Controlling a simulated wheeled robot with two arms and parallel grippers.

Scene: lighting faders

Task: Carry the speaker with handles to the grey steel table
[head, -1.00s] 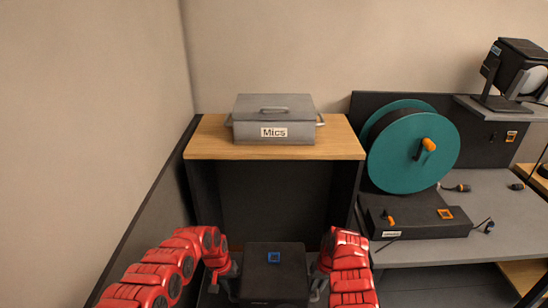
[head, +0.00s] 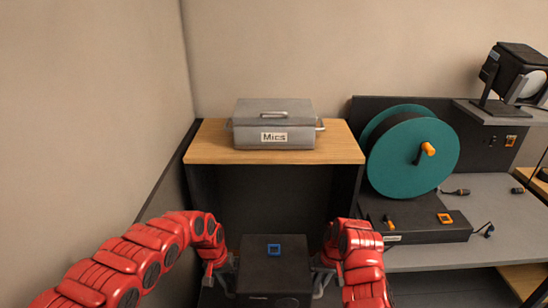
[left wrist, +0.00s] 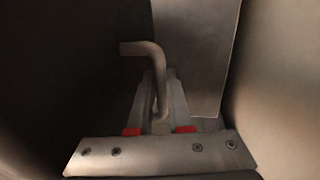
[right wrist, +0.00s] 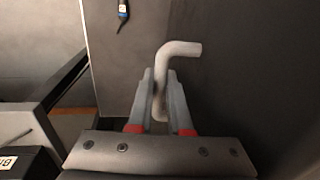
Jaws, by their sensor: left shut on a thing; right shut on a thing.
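The speaker (head: 274,272) is a black box with a blue square mark on top, low in the middle of the head view. It has a grey handle on each side. My left gripper (head: 226,278) is shut on the speaker's left handle, which shows between the fingers in the left wrist view (left wrist: 155,75). My right gripper (head: 321,278) is shut on the right handle, a bent grey bar in the right wrist view (right wrist: 165,75). The speaker looks level between both arms; its underside is hidden. The grey table (head: 420,258) is at the right.
A wooden-topped cabinet (head: 205,142) stands straight ahead, with a grey box labelled Mics (head: 272,122) on it. On the grey table are a teal reel (head: 410,155) and a black unit (head: 410,222). A spotlight (head: 515,75) is at the upper right. A wall closes the left side.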

